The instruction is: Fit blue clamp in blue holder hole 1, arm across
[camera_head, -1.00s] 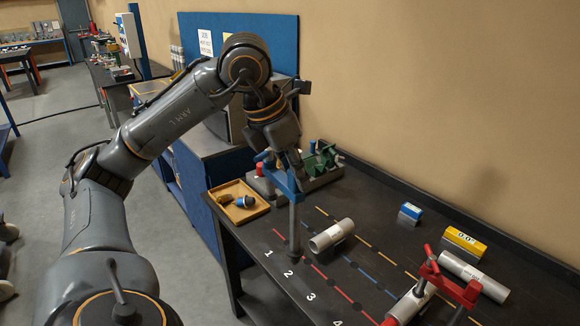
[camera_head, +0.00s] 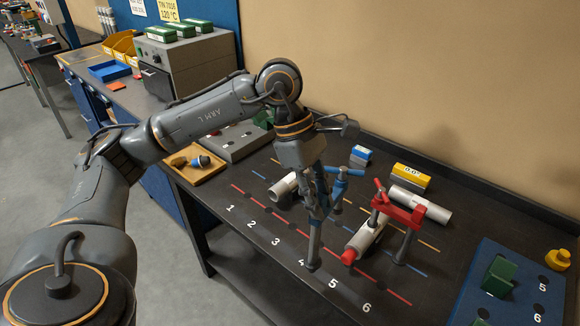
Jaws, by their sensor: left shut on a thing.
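The blue clamp, with a blue arm (camera_head: 342,179) on a dark grey post (camera_head: 314,247), is held upright by my left gripper (camera_head: 317,203), which is shut on it. The post's lower end shows just by the number 4 on the black table; I cannot tell whether it touches. The blue arm reaches to the right, near a red clamp (camera_head: 402,214). A blue dashed line (camera_head: 416,273) with dark spots runs along the table, partly hidden by my arm and the pipes. Which marking is the blue holder's hole 1 is not clear. My right gripper is not in view.
The red clamp stands over a pale pipe (camera_head: 366,238) with a red end. Another pale pipe (camera_head: 284,187) lies behind my gripper, and a third (camera_head: 421,205) beside a yellow block (camera_head: 410,176). A blue plate (camera_head: 470,285) with green blocks is at right; a wooden tray (camera_head: 205,173) at left.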

